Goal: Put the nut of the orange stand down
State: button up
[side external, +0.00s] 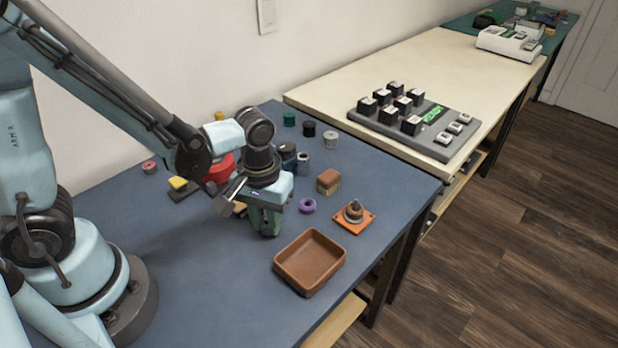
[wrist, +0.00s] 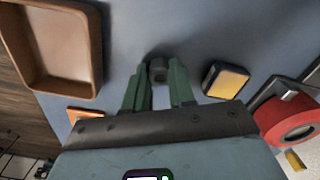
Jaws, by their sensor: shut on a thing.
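My gripper (side external: 265,230) points down low over the blue table, just left of the brown tray. In the wrist view its green fingers (wrist: 159,75) are shut on a small dark grey nut (wrist: 158,69). The nut is hidden by the fingers in the side view, and I cannot tell whether it touches the table. The orange stand (side external: 366,220), a square plate with a brownish-grey post part on it, sits near the table's right edge. A piece of orange (wrist: 84,114), likely the stand, shows beside my gripper in the wrist view.
The empty brown tray (side external: 335,271) lies between my gripper and the front edge. A purple ring (side external: 307,211) and a brown block (side external: 329,181) lie right of my gripper. A red roll (side external: 219,170) and several cylinders are behind. Bare table (side external: 205,270) lies left of the tray.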

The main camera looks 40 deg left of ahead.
jog(key=shift+f, duration=0.1)
jog(key=o, duration=0.9)
notch_tip(320, 180, up, 12)
jog(key=a+r+m+t, duration=0.1)
jog(key=a+m+t, duration=0.3)
jog(key=a+t, duration=0.2)
jog(key=shift+w+a+r+m+t, duration=0.25)
jog(key=shift+m+t, duration=0.15)
jog(key=shift+t, duration=0.2)
dwell(0.4)
